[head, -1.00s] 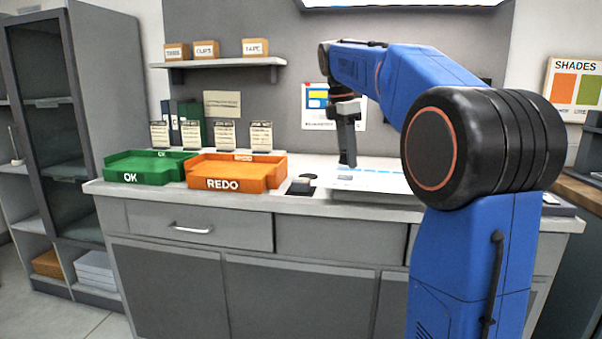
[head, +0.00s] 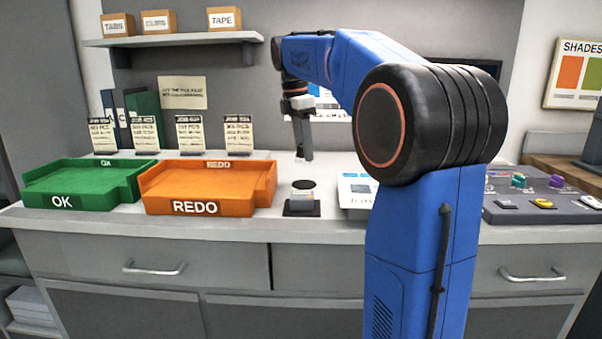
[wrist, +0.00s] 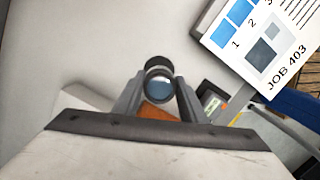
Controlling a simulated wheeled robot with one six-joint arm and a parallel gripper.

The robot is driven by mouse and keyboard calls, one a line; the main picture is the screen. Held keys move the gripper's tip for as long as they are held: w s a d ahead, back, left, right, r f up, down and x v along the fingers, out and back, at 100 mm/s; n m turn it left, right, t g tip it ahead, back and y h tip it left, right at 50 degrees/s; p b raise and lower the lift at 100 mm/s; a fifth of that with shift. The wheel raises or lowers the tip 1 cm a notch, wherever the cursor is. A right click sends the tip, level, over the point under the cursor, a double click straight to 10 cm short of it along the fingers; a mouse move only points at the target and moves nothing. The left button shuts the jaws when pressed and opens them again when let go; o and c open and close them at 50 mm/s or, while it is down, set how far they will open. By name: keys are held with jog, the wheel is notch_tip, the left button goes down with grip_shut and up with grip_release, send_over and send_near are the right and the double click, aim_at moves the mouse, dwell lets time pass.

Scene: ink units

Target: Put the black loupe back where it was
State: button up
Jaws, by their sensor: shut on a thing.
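The black loupe (wrist: 158,80) is between my gripper's two fingers in the wrist view, its round glass lens facing the camera. My gripper (wrist: 160,100) is shut on it. In the head view, my gripper (head: 303,156) points down over the counter, behind a small black device; the loupe is too small there to make out clearly. I cannot tell from the head view whether the loupe touches the counter.
The small black device (head: 302,207) sits between the orange REDO tray (head: 208,207) and a printed job sheet (head: 356,190). The green OK tray (head: 80,200) is at left. Several cards (head: 190,132) stand behind the trays. A control panel (head: 545,206) is at right.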

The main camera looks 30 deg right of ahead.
aim_at(300, 145)
jog(key=shift+f, duration=3.35)
jog(key=o, duration=1.1)
jog(key=shift+f, duration=0.1)
jog(key=shift+c, duration=0.2)
jog(key=r, duration=0.4)
jog(key=a+r, duration=0.1)
jog(key=r, duration=0.7)
jog(key=shift+w+a, duration=0.2)
jog(key=shift+a, duration=0.2)
